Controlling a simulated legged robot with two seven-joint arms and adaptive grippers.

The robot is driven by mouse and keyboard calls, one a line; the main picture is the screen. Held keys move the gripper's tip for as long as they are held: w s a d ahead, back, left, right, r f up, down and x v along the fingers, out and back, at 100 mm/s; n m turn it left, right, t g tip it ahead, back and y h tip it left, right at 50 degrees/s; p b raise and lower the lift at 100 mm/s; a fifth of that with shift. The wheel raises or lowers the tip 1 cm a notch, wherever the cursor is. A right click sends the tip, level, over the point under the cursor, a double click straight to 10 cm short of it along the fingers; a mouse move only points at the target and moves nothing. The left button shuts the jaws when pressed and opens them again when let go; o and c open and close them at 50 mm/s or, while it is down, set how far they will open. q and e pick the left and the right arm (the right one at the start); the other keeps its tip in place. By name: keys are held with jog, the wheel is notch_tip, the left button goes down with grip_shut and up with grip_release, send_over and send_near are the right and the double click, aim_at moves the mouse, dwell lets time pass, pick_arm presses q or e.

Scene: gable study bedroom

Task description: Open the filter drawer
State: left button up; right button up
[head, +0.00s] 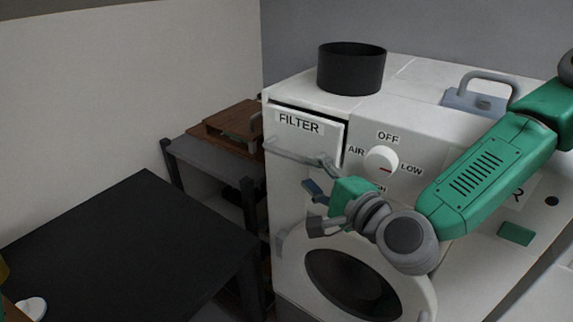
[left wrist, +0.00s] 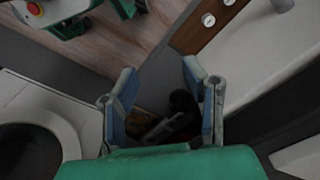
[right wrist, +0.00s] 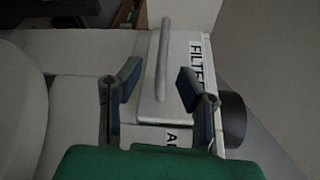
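The filter drawer (head: 300,127) is a white front labelled FILTER at the upper left of the white machine. A dark gap shows along its top edge. Its grey bar handle (head: 290,152) runs across the front. My right gripper (head: 316,190) is close to the handle's right end. In the right wrist view, the right gripper (right wrist: 158,77) is open, with the bar handle (right wrist: 163,55) lined up between its fingertips; I cannot tell whether they touch. The drawer front (right wrist: 180,75) shows behind it. My left gripper (left wrist: 158,85) is open and empty in the left wrist view.
A dial (head: 381,160) sits right of the drawer, above a round door (head: 352,283). A black pot (head: 351,68) stands on the machine. A black table (head: 130,245) and a grey shelf (head: 215,158) with a wooden tray (head: 230,125) are at the left.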

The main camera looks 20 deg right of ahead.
aim_at(291, 158)
jog(key=x, duration=0.9)
jog(key=shift+w+a+r+p, duration=0.1)
jog(key=shift+a+r+p, duration=0.1)
jog(key=shift+r+p, duration=0.1)
jog(key=shift+f, duration=0.1)
grip_shut()
